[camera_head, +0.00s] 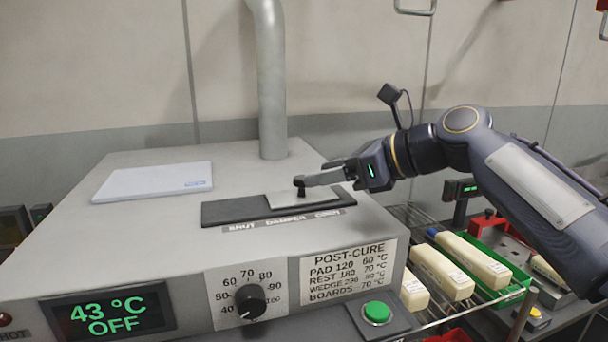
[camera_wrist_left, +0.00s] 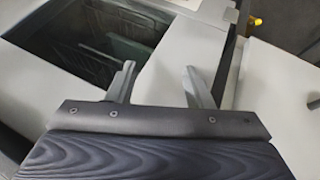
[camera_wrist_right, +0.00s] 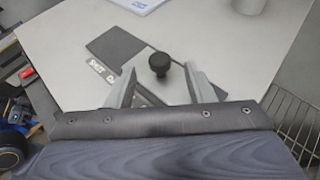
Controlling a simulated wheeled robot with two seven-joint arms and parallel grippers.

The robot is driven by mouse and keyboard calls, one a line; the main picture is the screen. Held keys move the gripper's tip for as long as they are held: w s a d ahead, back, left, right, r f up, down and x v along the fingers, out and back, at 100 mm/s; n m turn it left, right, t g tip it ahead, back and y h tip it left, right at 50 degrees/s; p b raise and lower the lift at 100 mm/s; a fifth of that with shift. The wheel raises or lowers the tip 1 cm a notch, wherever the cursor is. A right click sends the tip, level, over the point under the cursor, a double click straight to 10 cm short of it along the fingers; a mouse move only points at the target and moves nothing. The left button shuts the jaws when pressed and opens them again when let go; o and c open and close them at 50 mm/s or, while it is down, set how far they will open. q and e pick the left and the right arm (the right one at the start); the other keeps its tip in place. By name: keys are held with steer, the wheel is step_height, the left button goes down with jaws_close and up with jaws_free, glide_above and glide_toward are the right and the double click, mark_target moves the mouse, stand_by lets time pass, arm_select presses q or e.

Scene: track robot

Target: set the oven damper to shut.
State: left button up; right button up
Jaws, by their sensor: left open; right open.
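The damper on the oven top has a dark slot plate (camera_head: 235,212) and a pale slide plate (camera_head: 312,203) with a black knob (camera_head: 300,190). The label strip (camera_head: 285,220) reads SHUT at left, DAMPER in the middle and OPEN at right. The slide sits toward the OPEN side, with the dark plate bare at the SHUT side. My right gripper (camera_head: 312,180) is open at the knob; in the right wrist view the knob (camera_wrist_right: 159,63) shows between its fingers, without visible grip. My left gripper (camera_wrist_left: 160,82) is open and empty, outside the head view.
A white panel (camera_head: 152,182) lies on the oven top, left of the flue pipe (camera_head: 271,90). A rack with pale blocks (camera_head: 441,272) stands at right.

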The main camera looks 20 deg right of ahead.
mark_target(302, 188)
steer(key=shift+x, duration=2)
jaws_close()
steer(key=shift+a, duration=0.1)
